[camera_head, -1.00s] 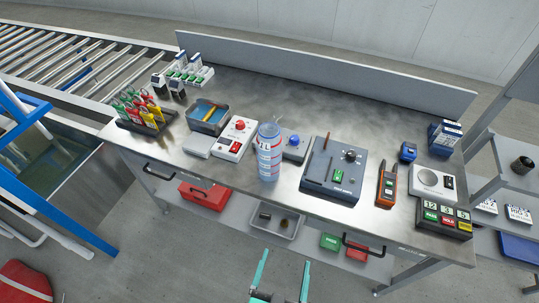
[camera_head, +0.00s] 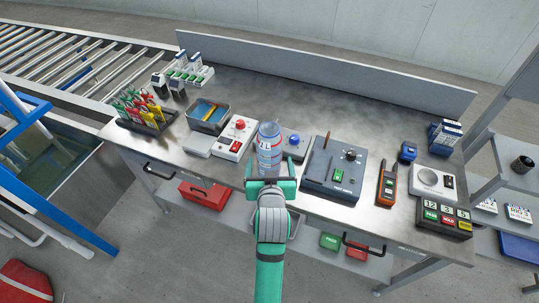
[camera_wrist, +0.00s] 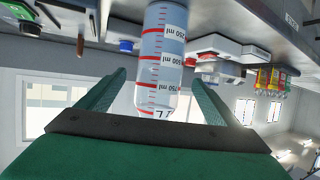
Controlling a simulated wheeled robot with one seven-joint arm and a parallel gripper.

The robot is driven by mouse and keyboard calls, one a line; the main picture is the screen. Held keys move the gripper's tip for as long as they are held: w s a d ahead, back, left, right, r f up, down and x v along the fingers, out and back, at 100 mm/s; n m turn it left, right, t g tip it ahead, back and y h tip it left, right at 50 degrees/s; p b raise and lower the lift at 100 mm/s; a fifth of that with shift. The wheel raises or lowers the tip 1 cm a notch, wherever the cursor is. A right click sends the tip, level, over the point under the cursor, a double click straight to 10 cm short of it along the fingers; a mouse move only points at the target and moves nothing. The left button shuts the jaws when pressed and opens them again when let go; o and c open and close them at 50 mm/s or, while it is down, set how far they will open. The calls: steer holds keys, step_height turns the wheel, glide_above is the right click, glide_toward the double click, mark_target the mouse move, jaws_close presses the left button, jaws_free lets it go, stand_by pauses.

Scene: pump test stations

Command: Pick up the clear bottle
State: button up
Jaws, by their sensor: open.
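The clear bottle (camera_head: 269,143) stands upright near the front edge of the steel bench in the head view. It has red and dark volume marks. My gripper (camera_head: 270,172) is open at the bench's front edge, right at the bottle's near side. In the wrist view the bottle (camera_wrist: 160,62) appears upside down, between the two green fingers of my gripper (camera_wrist: 160,95). A gap shows on each side, so the fingers do not appear to touch it. My gripper hides the bottle's lower part in the head view.
A white box with a red knob (camera_head: 235,138) stands left of the bottle. A grey box with a blue knob (camera_head: 294,146) and a dark tester (camera_head: 333,170) stand to its right. The bench's front edge (camera_head: 225,180) runs under my gripper.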

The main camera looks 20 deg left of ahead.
steer(key=shift+w+a+r, duration=0.15)
steer(key=shift+w+a, duration=0.05)
steer(key=shift+w, duration=0.1)
steer(key=x, duration=1)
steer(key=shift+w+a, duration=0.1)
steer(key=shift+w, duration=0.15)
steer(key=c, duration=1.3)
steer(key=shift+r, duration=0.1)
steer(key=c, duration=0.3)
steer(key=shift+r, duration=0.1)
steer(key=shift+c, duration=0.2)
